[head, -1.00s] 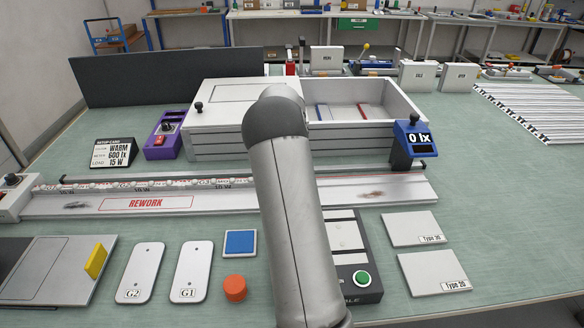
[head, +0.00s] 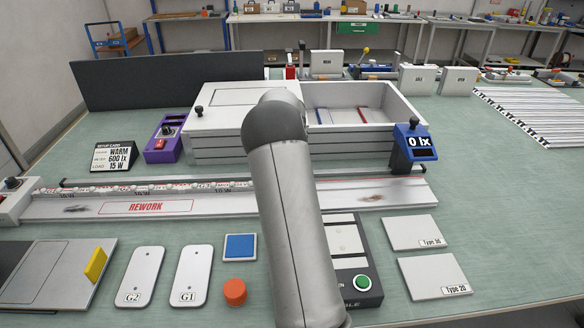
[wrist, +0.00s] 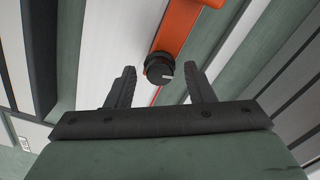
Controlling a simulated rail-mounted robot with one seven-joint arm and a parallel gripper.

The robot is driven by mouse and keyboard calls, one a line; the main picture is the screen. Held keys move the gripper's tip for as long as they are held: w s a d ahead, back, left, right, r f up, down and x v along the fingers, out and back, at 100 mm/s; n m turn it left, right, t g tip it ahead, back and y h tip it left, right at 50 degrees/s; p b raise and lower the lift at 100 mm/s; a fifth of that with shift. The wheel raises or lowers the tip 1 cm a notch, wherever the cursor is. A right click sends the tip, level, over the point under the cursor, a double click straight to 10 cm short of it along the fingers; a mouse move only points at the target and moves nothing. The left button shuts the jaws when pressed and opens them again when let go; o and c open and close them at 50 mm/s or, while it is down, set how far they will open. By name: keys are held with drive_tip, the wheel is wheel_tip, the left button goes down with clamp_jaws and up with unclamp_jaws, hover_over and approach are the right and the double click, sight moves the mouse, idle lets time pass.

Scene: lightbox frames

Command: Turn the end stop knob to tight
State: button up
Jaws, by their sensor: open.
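The end stop knob (wrist: 158,70) is a round black knob with a short white mark pointing to the right in the wrist view. It sits on an orange bar (wrist: 180,25). My gripper (wrist: 160,70) is open, with one dark finger to the left of the knob and one to the right. Gaps show between the knob and both fingers in the picture; how deep the knob sits between them is unclear. In the head view my arm hides the gripper, the knob and the orange bar.
A long rail marked REWORK (head: 90,207) runs across the bench. A white box (head: 225,135) stands behind it, with a blue lux meter (head: 413,143) at its right corner. A black unit with a green button (head: 362,282) and plates (head: 435,278) lie in front.

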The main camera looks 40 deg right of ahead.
wheel_tip(320, 180, up, 18)
drive_tip(key=shift+f+b, duration=0.25)
drive_tip(key=shift+b, duration=0.15)
idle(0.4)
drive_tip(key=s+a+f+n+y, duration=0.1)
drive_tip(key=s+a+n, duration=0.4)
drive_tip(key=a, duration=0.5)
drive_tip(key=s+a+n, duration=0.4)
drive_tip(key=s+a, duration=0.1)
drive_tip(key=a, duration=0.6)
drive_tip(key=s+a+f+n, duration=0.4)
drive_tip(key=s+a+n, duration=0.1)
drive_tip(key=s, duration=0.5)
drive_tip(key=s+a+f+n+h, duration=0.1)
drive_tip(key=s+a+f+n, duration=0.4)
drive_tip(key=s+a, duration=0.3)
drive_tip(key=shift+s+f+n+t, duration=0.3)
drive_tip(key=shift+s, duration=0.55)
